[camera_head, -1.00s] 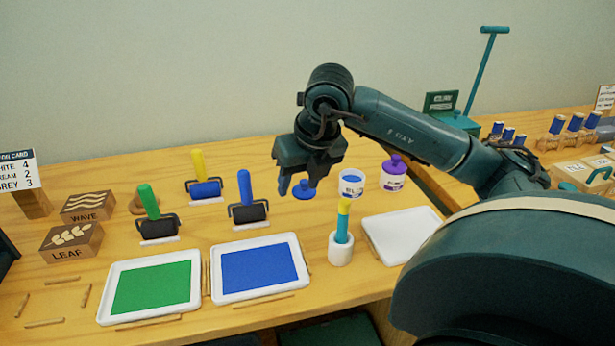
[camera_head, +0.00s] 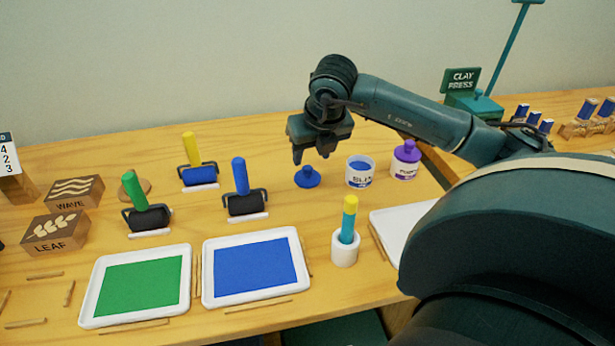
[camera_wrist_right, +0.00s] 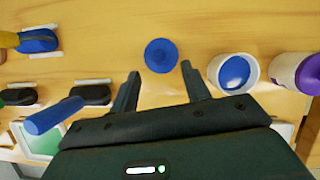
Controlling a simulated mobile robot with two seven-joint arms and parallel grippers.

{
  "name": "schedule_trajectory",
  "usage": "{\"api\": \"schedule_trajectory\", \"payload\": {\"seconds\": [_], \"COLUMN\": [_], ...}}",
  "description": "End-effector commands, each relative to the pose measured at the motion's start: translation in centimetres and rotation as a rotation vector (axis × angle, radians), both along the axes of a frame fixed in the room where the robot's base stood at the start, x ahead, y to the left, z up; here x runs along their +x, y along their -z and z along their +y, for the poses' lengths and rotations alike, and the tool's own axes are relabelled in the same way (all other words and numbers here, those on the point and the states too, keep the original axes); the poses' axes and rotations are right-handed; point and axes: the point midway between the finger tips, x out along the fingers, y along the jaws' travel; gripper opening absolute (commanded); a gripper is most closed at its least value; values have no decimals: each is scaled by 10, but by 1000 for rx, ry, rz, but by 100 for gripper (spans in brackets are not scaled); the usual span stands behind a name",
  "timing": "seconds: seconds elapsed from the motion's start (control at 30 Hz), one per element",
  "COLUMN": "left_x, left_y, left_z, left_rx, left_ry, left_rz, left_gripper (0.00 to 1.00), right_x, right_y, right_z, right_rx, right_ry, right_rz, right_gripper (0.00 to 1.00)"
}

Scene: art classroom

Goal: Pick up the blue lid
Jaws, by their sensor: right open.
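The blue lid (camera_head: 308,177) lies on the wooden table, a round disc with a knob on top. In the right wrist view the lid (camera_wrist_right: 161,55) is ahead of the two fingertips, near the middle between them. My right gripper (camera_head: 311,157) is above the lid, open and empty; its fingers also show in the right wrist view (camera_wrist_right: 160,82). An open jar of blue slip (camera_head: 359,172) stands just right of the lid. My left gripper is not in view.
A purple-lidded jar (camera_head: 406,160) stands right of the slip jar. A blue-handled roller (camera_head: 243,192) is left of the lid. A blue tray (camera_head: 207,295), a green tray (camera_head: 85,316) and a white cup (camera_head: 344,252) are nearer the front. Bare table surrounds the lid.

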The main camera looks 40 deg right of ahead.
Motion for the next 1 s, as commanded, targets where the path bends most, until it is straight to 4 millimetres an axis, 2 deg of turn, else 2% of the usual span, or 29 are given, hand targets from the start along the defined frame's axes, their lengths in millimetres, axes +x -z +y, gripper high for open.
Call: {"api": "schedule_trajectory", "payload": {"seconds": [0.17, 0.43, 0.73, 1.0], "left_x": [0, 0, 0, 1], "left_y": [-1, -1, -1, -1], "left_z": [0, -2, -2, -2], "left_rx": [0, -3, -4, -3], "left_ry": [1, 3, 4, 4], "left_rz": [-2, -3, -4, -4], "left_gripper": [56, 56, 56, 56], "right_x": [4, 18, 20, 20], "right_y": [13, 48, 52, 52], "right_z": [-1, -6, -7, -7], "right_rx": [1, 1, -2, -2], "right_ry": [0, 1, -1, -1], "right_rz": [2, 2, 0, 0], "right_gripper": [47, 47, 47, 25]}}
